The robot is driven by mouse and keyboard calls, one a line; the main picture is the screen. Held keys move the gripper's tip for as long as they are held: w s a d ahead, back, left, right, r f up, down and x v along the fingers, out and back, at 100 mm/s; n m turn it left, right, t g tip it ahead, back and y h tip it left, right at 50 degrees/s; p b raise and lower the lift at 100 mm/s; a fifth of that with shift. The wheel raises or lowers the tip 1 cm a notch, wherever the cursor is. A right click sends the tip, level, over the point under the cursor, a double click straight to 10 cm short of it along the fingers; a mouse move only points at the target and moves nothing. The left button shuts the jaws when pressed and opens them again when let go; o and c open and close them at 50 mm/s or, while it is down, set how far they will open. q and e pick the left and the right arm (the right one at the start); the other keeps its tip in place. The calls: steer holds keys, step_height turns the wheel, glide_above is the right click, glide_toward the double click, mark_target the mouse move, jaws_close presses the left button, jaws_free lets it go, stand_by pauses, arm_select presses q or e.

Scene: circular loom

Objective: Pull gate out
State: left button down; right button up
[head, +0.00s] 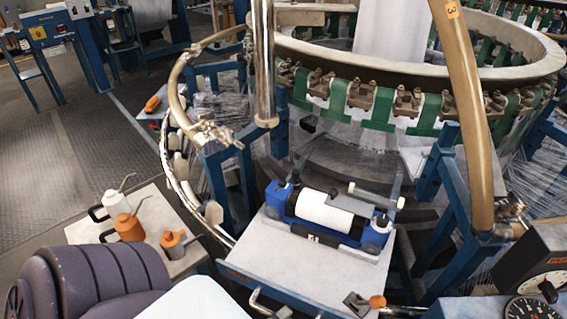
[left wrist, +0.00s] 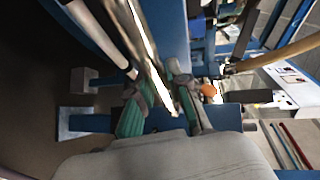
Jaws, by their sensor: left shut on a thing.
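My left gripper (left wrist: 168,108) shows in the left wrist view, its two green-padded fingers closed around a bright, thin metal bar (left wrist: 152,48). The bar runs up from between the fingers toward the top edge. In the head view the fingers are not clearly visible. There a bent chrome handle (head: 262,303) sits on the front of a blue rail (head: 285,290), below a pale platform (head: 250,255). I cannot tell where the gate's edges are, or whether the gripped bar is this handle. My right gripper is not in view.
A white roll (head: 325,214) in a blue holder sits on the platform. An orange knob (head: 377,301) is at its front right corner. Oil cans (head: 129,227) stand on a side table to the left. Gauges (head: 530,305) are at lower right. The floor (head: 75,130) at left is clear.

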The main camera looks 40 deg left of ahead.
arm_select(q)
steer(key=shift+s+f, duration=0.2)
steer(key=shift+s, duration=0.05)
steer(key=c, duration=1.3)
jaws_free()
steer(key=shift+d, duration=0.1)
steer(key=shift+o, duration=1)
steer(key=shift+s, duration=0.1)
steer(key=shift+r, duration=0.15)
steer(key=s+a+r, duration=0.1)
steer(key=s+r, duration=0.1)
steer(key=s, duration=0.9)
steer(key=shift+s, duration=0.35)
